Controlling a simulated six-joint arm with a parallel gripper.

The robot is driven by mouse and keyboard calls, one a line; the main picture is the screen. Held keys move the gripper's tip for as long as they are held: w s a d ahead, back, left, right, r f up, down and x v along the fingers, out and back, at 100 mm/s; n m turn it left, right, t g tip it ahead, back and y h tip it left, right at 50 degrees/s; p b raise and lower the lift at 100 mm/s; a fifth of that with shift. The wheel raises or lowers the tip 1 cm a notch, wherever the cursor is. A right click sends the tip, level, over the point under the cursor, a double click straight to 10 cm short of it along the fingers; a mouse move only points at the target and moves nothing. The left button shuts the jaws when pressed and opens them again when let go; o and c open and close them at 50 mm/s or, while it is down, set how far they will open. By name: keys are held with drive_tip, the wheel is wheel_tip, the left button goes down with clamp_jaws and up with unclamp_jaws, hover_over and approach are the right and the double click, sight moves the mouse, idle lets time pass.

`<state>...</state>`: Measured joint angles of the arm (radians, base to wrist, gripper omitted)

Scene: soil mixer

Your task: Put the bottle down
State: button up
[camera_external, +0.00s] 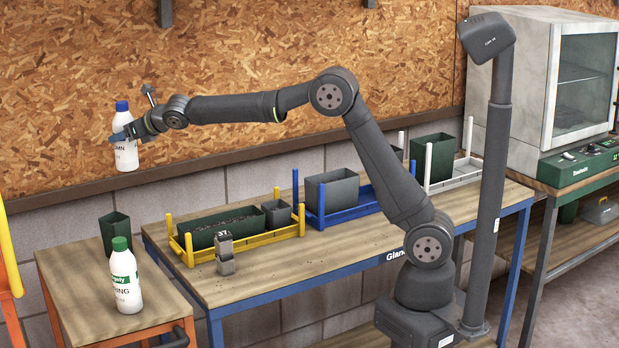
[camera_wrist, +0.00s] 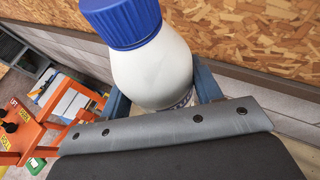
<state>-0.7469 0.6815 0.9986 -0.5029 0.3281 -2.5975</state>
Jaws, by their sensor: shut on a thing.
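A white bottle with a blue cap (camera_external: 125,152) is held upright in the air at the left in the external view, above the small side table. My gripper (camera_external: 130,133) is shut on its body, with the arm reaching far out to the left. In the wrist view the bottle (camera_wrist: 150,65) stands between the blue fingers of my gripper (camera_wrist: 165,98), its blue cap towards the camera. The lower part of the bottle is hidden there by the gripper body.
A white bottle with a green cap (camera_external: 125,278) and a dark green container (camera_external: 115,234) stand on the orange-framed side table (camera_external: 78,292). The long workbench (camera_external: 290,262) carries a yellow rack (camera_external: 185,258), a blue rack (camera_external: 352,207) and a small grey block (camera_external: 225,254). The chipboard wall (camera_external: 250,50) is behind.

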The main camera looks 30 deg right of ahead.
drive_tip(key=s+a+n+g+y, duration=0.2)
drive_tip(key=s+a+n+y, duration=0.1)
drive_tip(key=s+a, duration=1.25)
wheel_tip(320, 180, down, 23)
drive_tip(key=a, duration=0.2)
drive_tip(key=shift+w+r, duration=0.15)
drive_tip(key=shift+w, duration=0.3)
idle(0.5)
drive_tip(key=o, duration=1.4)
drive_tip(key=shift+f+g, duration=0.2)
drive_tip(key=shift+g, duration=0.1)
drive_tip(key=shift+c, duration=0.2)
drive_tip(key=v, duration=1.2)
